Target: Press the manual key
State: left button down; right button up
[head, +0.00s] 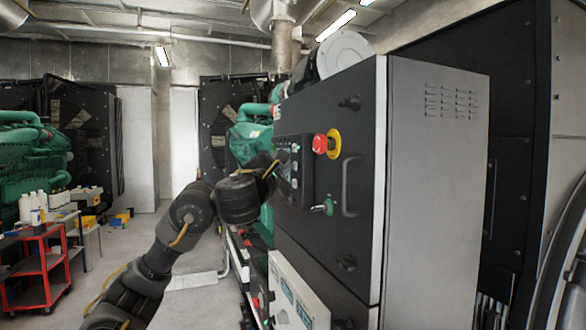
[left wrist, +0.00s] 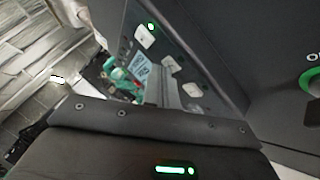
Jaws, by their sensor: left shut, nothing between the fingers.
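The dark control panel (head: 307,183) is on the front of the black genset cabinet. In the left wrist view the panel (left wrist: 205,62) shows at a slant, with a lit display (left wrist: 140,70), a small green light (left wrist: 151,26) and several pale keys, one at the upper end (left wrist: 144,36) and another lower down (left wrist: 172,65). The key labels are too small to read, so I cannot tell which is the manual key. My left gripper (head: 279,160) is shut and empty, close in front of the panel. Its fingertips are partly hidden; I cannot tell whether they touch a key. My right gripper is not in view.
A red emergency stop (head: 321,144) on a yellow base, a green knob (head: 329,206) and a vertical handle (head: 349,187) project from the cabinet beside the panel. A red cart (head: 45,270) with bottles stands far left. The floor between is mostly clear.

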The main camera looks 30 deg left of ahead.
pick_arm(q)
jog(key=shift+s+a, duration=0.1)
jog(key=shift+s, duration=0.05)
jog(key=shift+s+a+p, duration=0.3)
jog(key=shift+s+a, duration=0.1)
jog(key=shift+s, duration=0.2)
jog(key=s+a, duration=0.2)
jog(key=s, duration=0.1)
jog(key=s+a+p, duration=0.1)
jog(key=s, duration=0.1)
jog(key=shift+a, duration=0.15)
dwell(0.3)
dwell(0.7)
